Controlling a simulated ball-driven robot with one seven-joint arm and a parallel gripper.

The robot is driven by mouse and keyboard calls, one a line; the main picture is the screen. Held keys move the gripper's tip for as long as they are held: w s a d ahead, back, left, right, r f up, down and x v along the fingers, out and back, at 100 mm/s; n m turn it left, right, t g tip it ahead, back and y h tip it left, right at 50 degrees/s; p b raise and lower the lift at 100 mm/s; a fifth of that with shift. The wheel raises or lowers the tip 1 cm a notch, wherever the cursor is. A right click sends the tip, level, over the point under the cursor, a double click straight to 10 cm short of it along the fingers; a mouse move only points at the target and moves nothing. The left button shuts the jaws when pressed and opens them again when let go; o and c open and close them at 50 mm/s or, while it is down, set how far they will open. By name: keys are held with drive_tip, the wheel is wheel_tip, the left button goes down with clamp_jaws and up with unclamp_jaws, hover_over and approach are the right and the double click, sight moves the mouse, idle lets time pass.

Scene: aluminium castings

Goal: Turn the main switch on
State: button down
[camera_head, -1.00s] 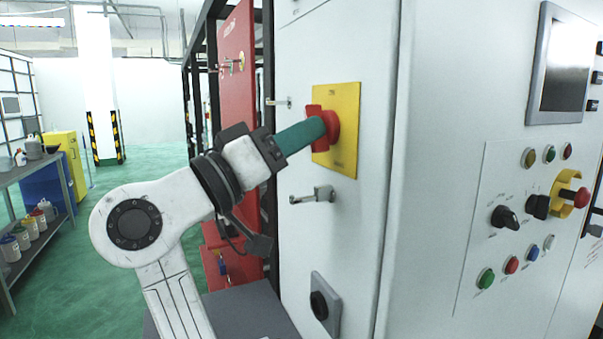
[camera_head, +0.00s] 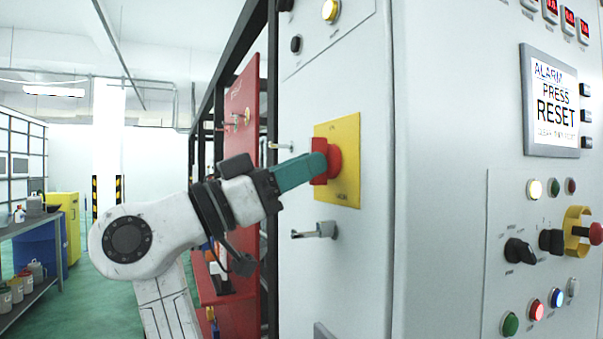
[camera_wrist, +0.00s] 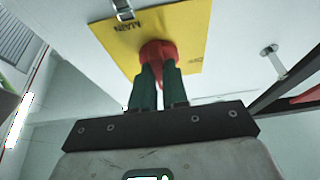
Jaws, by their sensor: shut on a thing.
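The main switch (camera_head: 333,162) is a red rotary handle on a yellow plate (camera_head: 348,190), fixed to the side of the white cabinet. In the wrist view the red switch (camera_wrist: 158,50) sits on the yellow plate (camera_wrist: 115,40), which has "MAIN" printed on it. My gripper (camera_head: 318,165), with green fingers, reaches the switch from the left. In the wrist view my gripper (camera_wrist: 158,75) is shut on the red handle, one finger on either side. The fingers hide part of the handle.
The cabinet screen (camera_head: 555,105) reads "ALARM PRESS RESET". Several buttons (camera_head: 536,188) glow on the front panel. A metal door handle (camera_head: 315,231) sticks out below the switch. A red panel (camera_head: 240,130) stands behind my arm. Green floor is open at left.

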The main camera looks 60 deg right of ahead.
drive_tip(key=c, duration=1.1)
unclamp_jaws()
drive_tip(key=shift+c, duration=0.2)
drive_tip(key=v, duration=1.1)
drive_tip(key=shift+b, duration=0.3)
